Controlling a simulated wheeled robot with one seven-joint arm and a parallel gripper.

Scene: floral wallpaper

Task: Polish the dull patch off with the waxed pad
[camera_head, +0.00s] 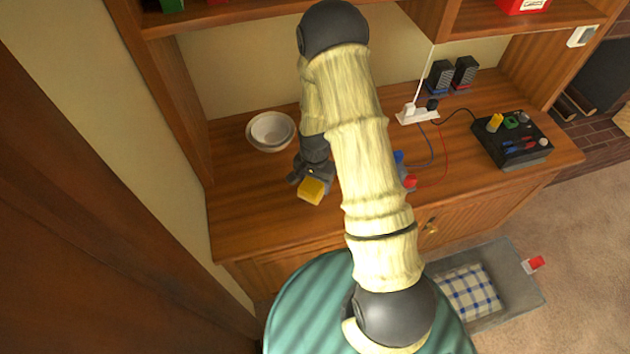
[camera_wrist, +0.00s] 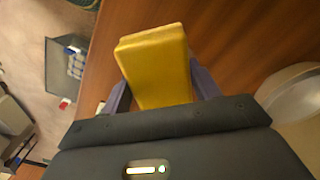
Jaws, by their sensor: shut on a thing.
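My gripper (camera_head: 311,179) is shut on a yellow pad (camera_head: 311,191), over the left part of the wooden desk top (camera_head: 260,215). In the wrist view the pad (camera_wrist: 157,65) sits between the two fingers of my gripper (camera_wrist: 160,85), with its broad yellow face showing. I cannot tell whether the pad touches the wood. I see no clear dull patch on the wood; it may be hidden under my arm or the pad.
Stacked white bowls (camera_head: 271,130) stand just behind my gripper. A power strip (camera_head: 417,115), small speakers (camera_head: 453,75) and a black box with knobs (camera_head: 511,138) are to the right. Blue and red items (camera_head: 405,170) sit partly behind my arm. The front left of the desk is clear.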

